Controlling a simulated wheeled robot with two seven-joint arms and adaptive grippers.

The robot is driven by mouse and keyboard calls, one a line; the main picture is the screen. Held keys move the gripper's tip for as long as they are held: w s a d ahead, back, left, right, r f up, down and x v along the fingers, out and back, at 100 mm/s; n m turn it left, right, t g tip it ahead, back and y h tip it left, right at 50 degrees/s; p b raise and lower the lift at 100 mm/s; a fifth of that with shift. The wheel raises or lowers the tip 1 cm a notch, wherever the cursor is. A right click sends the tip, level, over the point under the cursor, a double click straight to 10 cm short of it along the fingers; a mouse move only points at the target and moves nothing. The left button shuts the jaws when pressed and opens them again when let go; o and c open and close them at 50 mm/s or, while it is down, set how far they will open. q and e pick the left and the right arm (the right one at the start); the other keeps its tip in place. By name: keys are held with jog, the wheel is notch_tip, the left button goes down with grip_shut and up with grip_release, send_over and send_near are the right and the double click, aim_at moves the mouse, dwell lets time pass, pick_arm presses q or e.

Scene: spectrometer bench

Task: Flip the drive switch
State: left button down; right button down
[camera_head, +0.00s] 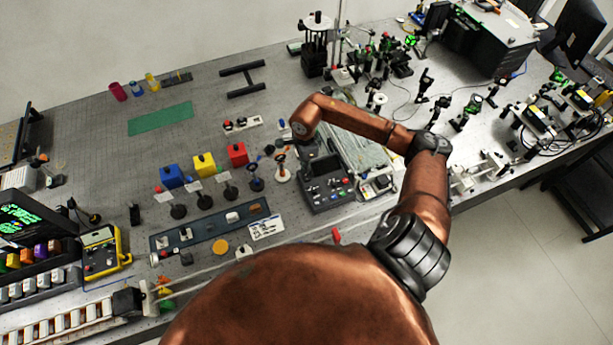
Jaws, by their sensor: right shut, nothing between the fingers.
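A dark grey control box (331,199) with several small coloured buttons and switches on its top stands near the front edge of the bench, right of the middle. Which of its small parts is the drive switch is too small to tell. My right arm reaches over from the right, and my right gripper (317,166) points down at the back part of the box. The gripper is shut and holds nothing. Its dark fingers blend with the dark box, so I cannot tell whether they touch it. My left gripper is not in view.
Blue (172,176), yellow (204,164) and red (238,153) blocks stand left of the box, behind several posts. A dark strip (205,232) with small parts lies in front. Optical mounts crowd the right. The bench around the green mat (160,118) is mostly clear.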

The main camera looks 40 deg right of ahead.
jog(key=shift+r+p, duration=0.8)
jog(key=shift+r, duration=1.55)
jog(key=shift+a+f, duration=0.1)
jog(key=shift+a, duration=0.05)
